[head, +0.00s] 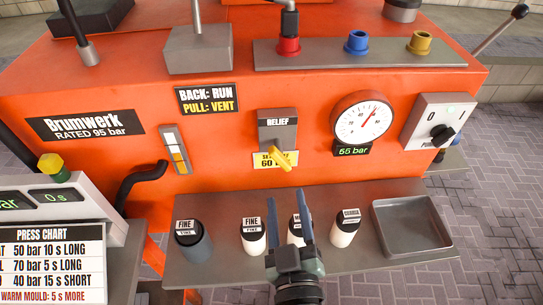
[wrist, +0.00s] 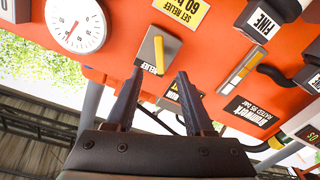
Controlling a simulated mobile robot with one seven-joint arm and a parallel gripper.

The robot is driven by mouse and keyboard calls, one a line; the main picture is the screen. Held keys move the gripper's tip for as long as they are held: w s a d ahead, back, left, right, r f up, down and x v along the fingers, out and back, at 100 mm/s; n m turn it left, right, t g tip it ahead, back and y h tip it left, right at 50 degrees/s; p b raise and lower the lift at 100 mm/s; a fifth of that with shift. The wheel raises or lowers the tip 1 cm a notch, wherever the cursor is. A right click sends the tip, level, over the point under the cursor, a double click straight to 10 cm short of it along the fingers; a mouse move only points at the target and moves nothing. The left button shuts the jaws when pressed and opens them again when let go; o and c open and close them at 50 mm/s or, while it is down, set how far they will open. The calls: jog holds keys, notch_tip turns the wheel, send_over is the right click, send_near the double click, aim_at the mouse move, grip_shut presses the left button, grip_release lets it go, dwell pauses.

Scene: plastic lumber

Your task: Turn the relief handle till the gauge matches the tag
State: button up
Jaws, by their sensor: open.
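The yellow relief handle (head: 281,158) sits on a grey plate (head: 277,122) marked RELIEF on the orange machine front. It slants down to the right in the head view. The tag (head: 263,162) behind it reads SET RELIEF and 60; the handle covers part. The round white gauge (head: 362,118) has a red needle pointing up and right; its display (head: 352,150) reads 55 bar. My gripper (head: 288,197) is open and empty, below and in front of the handle. In the wrist view the handle (wrist: 159,55) lies beyond and between the fingertips (wrist: 160,74), apart from them.
Several labelled canisters (head: 344,232) stand on the grey shelf (head: 290,264) below my gripper, beside an empty tray (head: 410,228). A switch box (head: 438,122) is right of the gauge.

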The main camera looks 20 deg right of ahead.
aim_at(280, 164)
jog(key=p+x, duration=0.2)
jog(key=x, duration=1)
jog(key=shift+w, duration=0.25)
